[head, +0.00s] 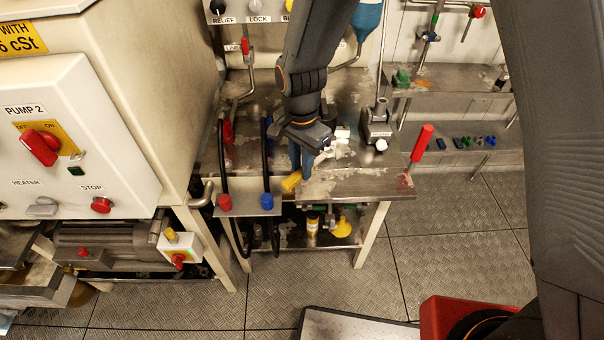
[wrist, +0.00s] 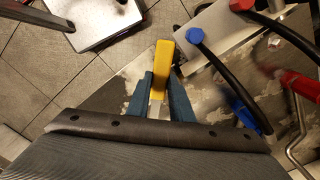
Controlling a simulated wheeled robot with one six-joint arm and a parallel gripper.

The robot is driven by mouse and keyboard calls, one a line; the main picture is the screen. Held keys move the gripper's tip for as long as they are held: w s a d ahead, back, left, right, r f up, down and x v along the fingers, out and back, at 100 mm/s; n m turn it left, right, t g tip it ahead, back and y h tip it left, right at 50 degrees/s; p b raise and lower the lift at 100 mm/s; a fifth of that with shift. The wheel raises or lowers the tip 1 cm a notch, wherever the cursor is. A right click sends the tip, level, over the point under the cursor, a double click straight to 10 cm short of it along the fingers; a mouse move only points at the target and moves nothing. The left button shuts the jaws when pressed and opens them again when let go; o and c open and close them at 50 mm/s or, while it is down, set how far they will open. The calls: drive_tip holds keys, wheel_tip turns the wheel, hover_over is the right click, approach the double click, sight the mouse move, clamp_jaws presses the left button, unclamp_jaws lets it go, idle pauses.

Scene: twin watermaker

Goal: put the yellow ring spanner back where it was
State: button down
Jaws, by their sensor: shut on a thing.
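The yellow ring spanner (head: 291,182) shows in the head view at the front edge of the steel bench (head: 365,184), low under my gripper (head: 301,160). In the wrist view the spanner's yellow end (wrist: 162,62) stands out between the two blue fingers of my gripper (wrist: 160,88). My gripper is shut on it. I cannot tell whether the spanner touches the bench.
A bracket with a red cap (head: 225,202) and a blue cap (head: 267,200) on black hoses is just left of my gripper. A red-handled lever (head: 421,143) rises at the bench's right end. A lower shelf (head: 318,238) holds a yellow funnel (head: 341,228).

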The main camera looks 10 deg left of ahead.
drive_tip(key=shift+f+p, duration=0.45)
drive_tip(key=shift+f, duration=1.55)
drive_tip(key=shift+f, duration=0.15)
drive_tip(key=c, duration=1.6)
unclamp_jaws()
drive_tip(key=shift+o, duration=0.2)
wheel_tip(320, 180, up, 12)
drive_tip(key=b, duration=0.3)
drive_tip(key=shift+r, duration=0.2)
